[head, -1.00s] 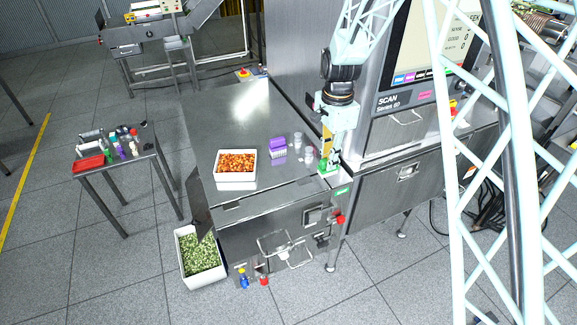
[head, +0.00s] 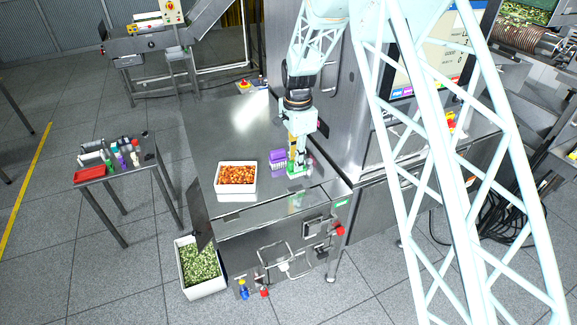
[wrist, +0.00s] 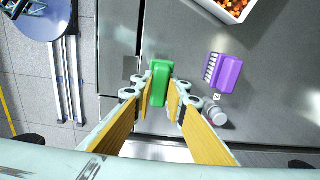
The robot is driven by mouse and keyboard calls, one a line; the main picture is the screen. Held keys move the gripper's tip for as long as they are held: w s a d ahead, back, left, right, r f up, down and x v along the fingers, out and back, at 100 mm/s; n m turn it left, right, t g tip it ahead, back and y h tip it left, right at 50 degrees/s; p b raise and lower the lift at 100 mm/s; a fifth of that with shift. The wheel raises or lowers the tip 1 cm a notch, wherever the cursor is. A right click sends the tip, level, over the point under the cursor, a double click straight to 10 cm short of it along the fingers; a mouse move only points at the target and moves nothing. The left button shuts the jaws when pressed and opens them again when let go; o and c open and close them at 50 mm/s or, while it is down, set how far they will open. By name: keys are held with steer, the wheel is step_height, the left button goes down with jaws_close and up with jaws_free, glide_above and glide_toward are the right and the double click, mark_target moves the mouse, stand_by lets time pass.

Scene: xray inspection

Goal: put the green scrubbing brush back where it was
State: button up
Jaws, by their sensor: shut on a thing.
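The green scrubbing brush (wrist: 159,82) is between the fingers of my gripper (wrist: 162,98) in the wrist view, and my gripper is shut on it. In the head view my gripper (head: 298,160) points down over the steel counter, with the green brush (head: 297,171) at its tips. Whether the brush touches the counter or hangs just above it, I cannot tell. A purple brush (wrist: 228,73) with pale bristles lies to the right of the green one in the wrist view. In the head view the purple brush (head: 278,157) is just left of my gripper.
A clear jar-like item (wrist: 215,114) stands close by the purple brush. A white tray of orange pieces (head: 236,192) sits on the counter (head: 225,125) further left. A side table (head: 95,175) holds several bottles and a red tray.

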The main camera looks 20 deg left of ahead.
mark_target(289, 166)
steer(key=shift+w+a+f, duration=0.1)
steer(key=shift+w+a, duration=0.1)
steer(key=shift+a, duration=0.65)
steer(key=shift+w+a+f, duration=0.1)
steer(key=shift+w+a, duration=0.1)
steer(key=shift+a, duration=0.6)
steer(key=shift+f, duration=0.1)
steer(key=shift+f+p, duration=0.4)
steer(key=shift+f, duration=1.25)
steer(key=shift+f, duration=0.1)
steer(key=o, duration=0.9)
steer(key=shift+c, duration=0.2)
step_height(289, 166, up, 12)
steer(key=shift+b, duration=0.4)
steer(key=shift+r, duration=0.2)
